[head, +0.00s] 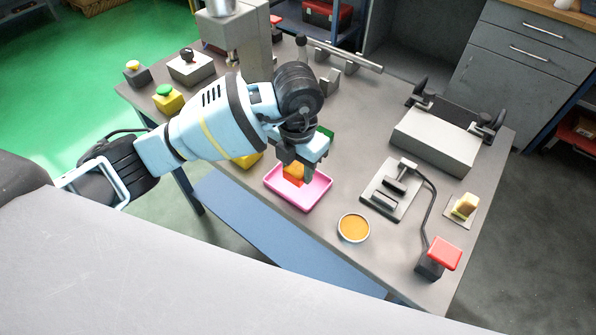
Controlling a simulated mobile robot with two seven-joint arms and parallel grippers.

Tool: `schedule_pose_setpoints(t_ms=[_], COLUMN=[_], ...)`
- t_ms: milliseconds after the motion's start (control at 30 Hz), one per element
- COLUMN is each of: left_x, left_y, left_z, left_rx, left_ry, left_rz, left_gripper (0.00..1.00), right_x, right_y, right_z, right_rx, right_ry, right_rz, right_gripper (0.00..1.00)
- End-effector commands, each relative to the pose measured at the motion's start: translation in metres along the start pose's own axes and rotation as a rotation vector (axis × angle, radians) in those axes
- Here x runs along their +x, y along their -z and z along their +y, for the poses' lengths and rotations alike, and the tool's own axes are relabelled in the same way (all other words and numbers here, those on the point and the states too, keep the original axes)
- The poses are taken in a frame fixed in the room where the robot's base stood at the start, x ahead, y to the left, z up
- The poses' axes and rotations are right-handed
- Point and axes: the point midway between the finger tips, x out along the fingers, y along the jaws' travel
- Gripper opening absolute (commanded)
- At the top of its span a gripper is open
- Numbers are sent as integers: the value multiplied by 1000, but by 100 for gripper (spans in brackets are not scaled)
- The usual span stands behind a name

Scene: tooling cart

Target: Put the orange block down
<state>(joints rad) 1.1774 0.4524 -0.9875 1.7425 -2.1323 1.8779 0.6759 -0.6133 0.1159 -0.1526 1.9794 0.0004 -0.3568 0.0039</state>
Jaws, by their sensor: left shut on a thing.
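My left gripper (300,168) points down over a pink tray (309,201) near the front edge of the grey bench. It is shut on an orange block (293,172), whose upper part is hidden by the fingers. The block is inside the tray's outline; I cannot tell whether it touches the tray floor. A red-orange patch shows just below it, perhaps another piece or the block's lower face. My right gripper does not show.
An orange-filled round dish (353,228) stands right of the tray. A switch plate (392,188), a red pedal-like button (444,252) and a grey box (435,140) stand further right. A green item (325,133) and a yellow one (248,160) are close to my left gripper.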

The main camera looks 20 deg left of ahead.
Motion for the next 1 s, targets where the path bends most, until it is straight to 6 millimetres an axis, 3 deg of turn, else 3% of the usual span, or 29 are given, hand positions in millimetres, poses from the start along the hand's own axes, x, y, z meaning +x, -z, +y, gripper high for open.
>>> schedule_pose_setpoints(t_ms=[233, 500, 867, 900, 1000], left_x=[2, 35, 39, 38, 38], left_y=[-8, -7, -7, -7, -7], left_z=[5, 4, 4, 4, 4], left_rx=[-1, 0, 0, 0, 0], left_ry=[0, 0, 0, -1, -1], left_rz=[1, -1, -1, -1, -1], left_gripper=[15, 15, 15, 47, 60], right_x=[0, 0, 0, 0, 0], right_y=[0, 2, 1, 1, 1], right_z=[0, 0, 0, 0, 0], right_rx=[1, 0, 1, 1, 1], right_ry=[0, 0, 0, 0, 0], right_rz=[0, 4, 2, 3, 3], right_gripper=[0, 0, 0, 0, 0])
